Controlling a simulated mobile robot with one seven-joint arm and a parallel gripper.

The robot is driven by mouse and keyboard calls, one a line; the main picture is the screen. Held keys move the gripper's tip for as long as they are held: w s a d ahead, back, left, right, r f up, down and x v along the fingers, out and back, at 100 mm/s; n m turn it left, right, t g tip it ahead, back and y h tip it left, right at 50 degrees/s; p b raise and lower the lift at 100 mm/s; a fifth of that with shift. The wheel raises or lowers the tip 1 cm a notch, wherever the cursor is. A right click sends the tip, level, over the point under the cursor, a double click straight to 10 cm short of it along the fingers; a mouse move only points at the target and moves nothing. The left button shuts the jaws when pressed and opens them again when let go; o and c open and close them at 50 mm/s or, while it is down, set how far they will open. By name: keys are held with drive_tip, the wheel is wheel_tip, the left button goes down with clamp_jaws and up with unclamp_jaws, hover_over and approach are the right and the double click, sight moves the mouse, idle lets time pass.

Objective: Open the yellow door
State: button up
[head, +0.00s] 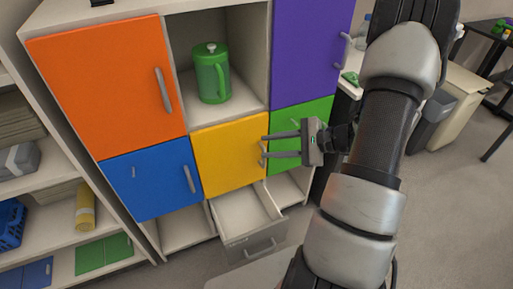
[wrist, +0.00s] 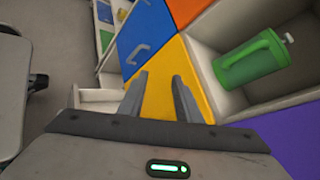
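The yellow door (head: 225,158) is in the middle of the cabinet, below an open cubby, and looks closed. Its handle (head: 262,154) is at its right edge, beside my fingertips. My gripper (head: 264,146) reaches in from the right with its two fingers apart, one above the other, at the door's right edge. In the wrist view, the yellow door (wrist: 162,104) fills the space between and beyond the fingers of my gripper (wrist: 160,77). The handle does not show clearly there, so I cannot tell whether it lies between the fingers or touches one.
A drawer (head: 254,236) below the yellow door is pulled out. Blue (head: 152,181), orange (head: 100,88), green (head: 312,112) and purple (head: 308,50) doors surround it. A green pitcher (head: 211,75) stands in the open cubby above.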

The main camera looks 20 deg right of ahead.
drive_tip(key=s+d+f+m+t+h+b, duration=0.25)
drive_tip(key=d+f+m+t, duration=0.2)
drive_tip(key=f+m, duration=0.4)
drive_tip(key=s+d+f+m+t+h+b, duration=0.2)
drive_tip(key=d+f+m+t+h, duration=0.3)
drive_tip(key=f, duration=0.7)
drive_tip(key=w+a+m+y+b, duration=0.1)
drive_tip(key=w+a, duration=0.4)
drive_tip(key=w, duration=1.1)
drive_tip(key=shift+w+b, duration=0.4)
drive_tip(key=shift+b, duration=0.45)
drive_tip(key=shift+r, duration=0.1)
clamp_jaws()
